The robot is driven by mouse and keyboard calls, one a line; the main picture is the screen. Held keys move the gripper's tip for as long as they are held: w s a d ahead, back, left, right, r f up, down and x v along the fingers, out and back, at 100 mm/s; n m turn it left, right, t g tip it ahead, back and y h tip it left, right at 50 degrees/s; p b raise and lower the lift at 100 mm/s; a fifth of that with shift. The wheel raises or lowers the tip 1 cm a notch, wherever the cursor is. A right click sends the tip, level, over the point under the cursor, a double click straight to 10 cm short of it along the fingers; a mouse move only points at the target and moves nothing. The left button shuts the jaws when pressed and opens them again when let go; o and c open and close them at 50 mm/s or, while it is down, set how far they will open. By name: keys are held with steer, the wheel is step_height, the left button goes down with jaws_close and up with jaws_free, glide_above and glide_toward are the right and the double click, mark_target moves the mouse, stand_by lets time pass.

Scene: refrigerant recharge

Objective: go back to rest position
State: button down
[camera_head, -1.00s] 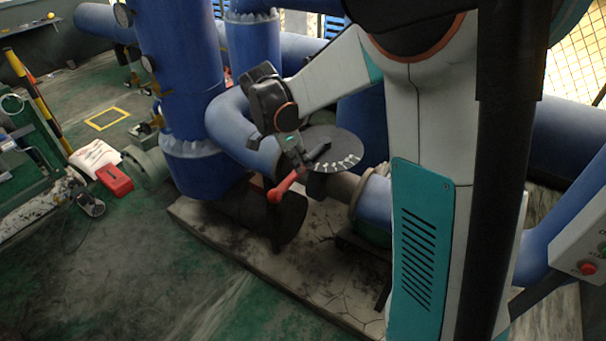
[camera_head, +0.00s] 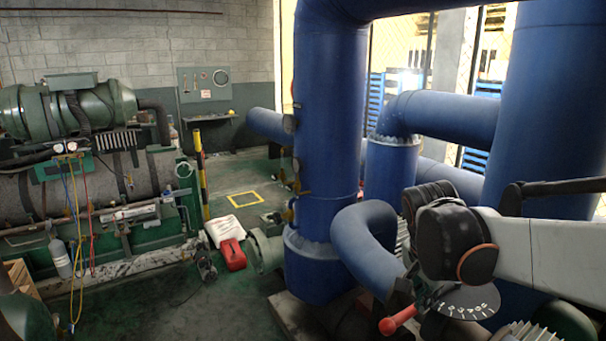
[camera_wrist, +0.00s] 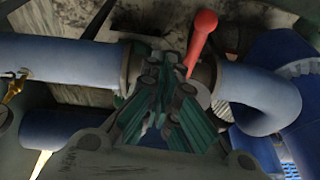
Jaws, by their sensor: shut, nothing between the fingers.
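My gripper (camera_wrist: 165,112) is shut with nothing between its fingers in the wrist view. Behind the fingertips is a valve with a red lever handle (camera_wrist: 201,42), set in a blue pipe (camera_wrist: 75,60) that runs across the picture. In the head view my arm comes in from the right. Its dark wrist hides part of the gripper (camera_head: 418,290), which is above and close to the red lever (camera_head: 398,320). Whether it touches the lever, I cannot tell. A round graduated dial plate (camera_head: 467,303) shows just below my wrist.
Large blue pipes (camera_head: 325,130) stand close beside and behind my arm. A green compressor unit with gauges and coloured hoses (camera_head: 75,190) stands at the left. A red box (camera_head: 232,254) lies on the floor. The floor ahead of the compressor is open.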

steer(key=s+a+f+n+t+y+b, duration=0.1)
steer(key=s+a+f+n+t+b, duration=0.1)
steer(key=s+n, duration=0.4)
steer(key=s+a+f+n+t+y+b, duration=0.1)
steer(key=s+a+f+n+t+b, duration=0.1)
steer(key=s+n, duration=0.4)
steer(key=shift+s+a+f+n+t+y+b, duration=0.3)
steer(key=shift+s+a+t, duration=0.3)
steer(key=shift+s+a, duration=0.35)
steer(key=shift+s+d, duration=0.1)
steer(key=shift+d, duration=0.1)
